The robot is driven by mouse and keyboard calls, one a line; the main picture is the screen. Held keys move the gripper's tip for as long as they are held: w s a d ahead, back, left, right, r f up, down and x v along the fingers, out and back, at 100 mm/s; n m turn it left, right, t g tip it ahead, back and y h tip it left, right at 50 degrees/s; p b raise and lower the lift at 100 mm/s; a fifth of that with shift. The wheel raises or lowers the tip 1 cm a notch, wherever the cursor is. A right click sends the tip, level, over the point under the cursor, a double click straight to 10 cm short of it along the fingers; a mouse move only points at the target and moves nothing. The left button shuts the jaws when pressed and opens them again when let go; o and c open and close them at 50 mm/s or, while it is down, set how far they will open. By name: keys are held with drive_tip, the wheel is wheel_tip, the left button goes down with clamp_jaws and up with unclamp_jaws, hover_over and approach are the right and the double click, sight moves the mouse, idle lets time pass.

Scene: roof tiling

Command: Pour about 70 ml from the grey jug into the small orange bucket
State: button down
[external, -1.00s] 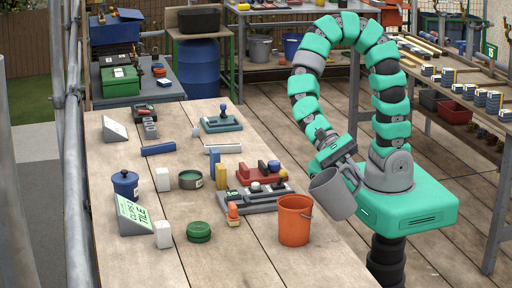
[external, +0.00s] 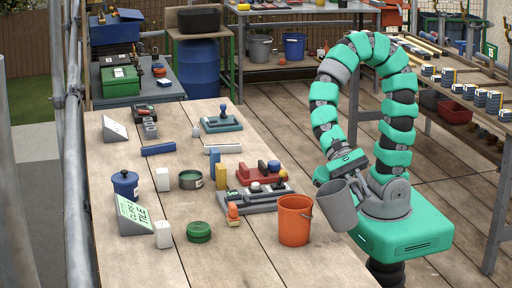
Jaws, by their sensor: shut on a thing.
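The grey jug (external: 338,206) is in the air just right of the small orange bucket (external: 294,222), at about the height of its rim. The jug leans a little, its mouth up and towards the left. My gripper (external: 350,182) is shut on the jug at its upper right side; the fingers are mostly hidden.
Left of the bucket are a small orange object (external: 233,215), a grey tray (external: 262,200) and a green tin (external: 199,232). The bench (external: 240,265) in front of the bucket is clear. A blue bucket (external: 294,46) stands on the back shelf.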

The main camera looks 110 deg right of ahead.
drive_tip(key=f+t+b, duration=0.1)
drive_tip(key=b, duration=0.1)
drive_tip(key=s+f+n+t+h+b, duration=0.1)
drive_tip(key=f+b, duration=0.1)
drive_tip(key=b, duration=0.1)
drive_tip(key=s+a+f+t+b, duration=0.1)
drive_tip(key=b, duration=0.2)
drive_tip(key=shift+s+f+n, duration=0.25)
drive_tip(key=shift+f+n, duration=0.05)
drive_tip(key=shift+b, duration=0.3)
